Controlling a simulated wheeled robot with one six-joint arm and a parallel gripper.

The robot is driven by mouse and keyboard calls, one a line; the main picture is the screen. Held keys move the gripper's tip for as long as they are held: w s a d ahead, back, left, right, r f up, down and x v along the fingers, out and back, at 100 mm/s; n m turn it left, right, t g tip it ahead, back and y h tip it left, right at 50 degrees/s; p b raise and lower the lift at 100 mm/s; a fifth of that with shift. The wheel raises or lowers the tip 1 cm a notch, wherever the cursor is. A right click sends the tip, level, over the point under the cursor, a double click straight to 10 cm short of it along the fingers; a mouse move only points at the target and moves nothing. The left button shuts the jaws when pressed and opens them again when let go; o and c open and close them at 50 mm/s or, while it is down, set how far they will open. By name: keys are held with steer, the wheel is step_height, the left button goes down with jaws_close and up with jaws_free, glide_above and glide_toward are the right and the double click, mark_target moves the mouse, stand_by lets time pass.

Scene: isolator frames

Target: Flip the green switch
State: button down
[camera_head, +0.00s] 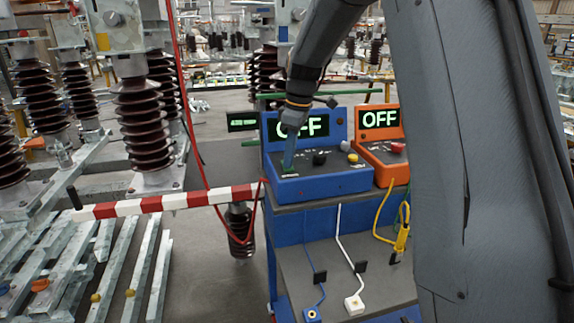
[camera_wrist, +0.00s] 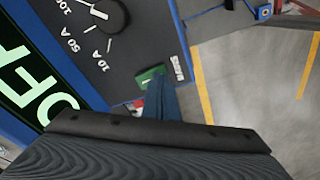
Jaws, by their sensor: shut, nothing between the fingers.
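The blue control box (camera_head: 322,184) stands on a blue cart, and its display (camera_head: 312,126) reads OFF. The green switch (camera_wrist: 150,76) is at the edge of the dark panel in the wrist view, partly hidden by my fingers. My gripper (camera_head: 288,163) is shut and empty, pointing down at the left side of the panel. In the wrist view the blue fingertips (camera_wrist: 160,85) are right at the green switch. I cannot tell for certain whether they touch it. A black rotary knob (camera_head: 320,158) and a yellow button (camera_head: 353,158) are to the right of my gripper.
An orange box (camera_head: 378,152) with an OFF display and a red button stands close on the right. A red-and-white barrier (camera_head: 165,202) runs along the left. Cables (camera_head: 339,235) hang over the cart front. Ribbed insulators (camera_head: 140,120) stand at the left.

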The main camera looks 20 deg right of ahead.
step_height(320, 180, up, 7)
steer(key=p, duration=0.5)
stand_by(0.4)
steer(key=s+f+m+b, duration=0.2)
steer(key=s+f+m, duration=0.4)
steer(key=s, duration=0.8)
steer(key=s+f+m+h+b, duration=0.1)
steer(key=s+f+m, duration=0.5)
steer(key=s, duration=0.8)
step_height(320, 180, down, 4)
steer(key=shift+a+r+h+b, duration=0.2)
steer(key=shift+h+b, duration=0.1)
steer(key=shift+b, duration=0.25)
